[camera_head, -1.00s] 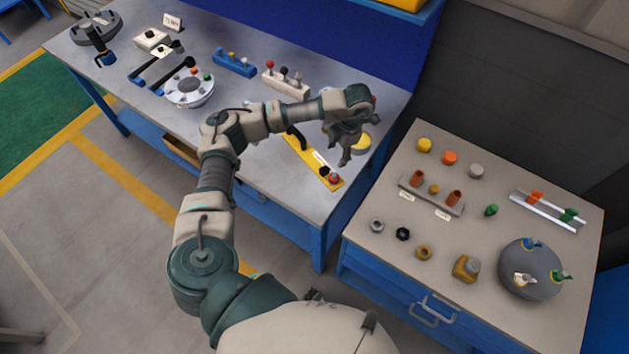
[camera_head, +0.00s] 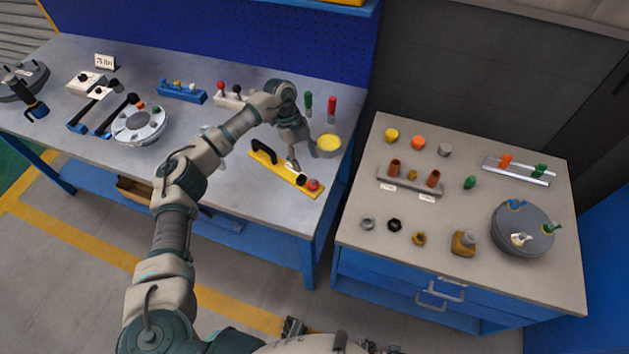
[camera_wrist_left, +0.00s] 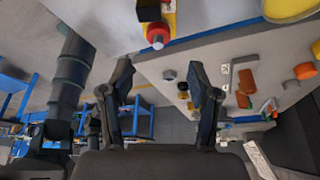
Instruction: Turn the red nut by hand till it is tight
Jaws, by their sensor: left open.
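A round pale flanged shell (camera_head: 139,127) lies on the left bench. Small coloured pieces sit around its top; one looks orange-red (camera_head: 141,105), and I cannot tell if it is the red nut. My left gripper (camera_head: 302,158) is open and empty, well to the right of the shell. It hangs above a yellow bar (camera_head: 281,174) with a black handle and a red knob (camera_head: 313,185) at its end. In the left wrist view the two fingers (camera_wrist_left: 162,80) are spread apart, and the red knob (camera_wrist_left: 158,33) shows beyond them. The shell is not recognisable there.
A yellow-topped round container (camera_head: 328,146) stands right of my gripper. Black-and-blue tools (camera_head: 103,112), a blue block (camera_head: 182,92) and a knobbed block (camera_head: 231,96) lie near the shell. A second table (camera_head: 350,228) with several loose parts stands at right, across a gap.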

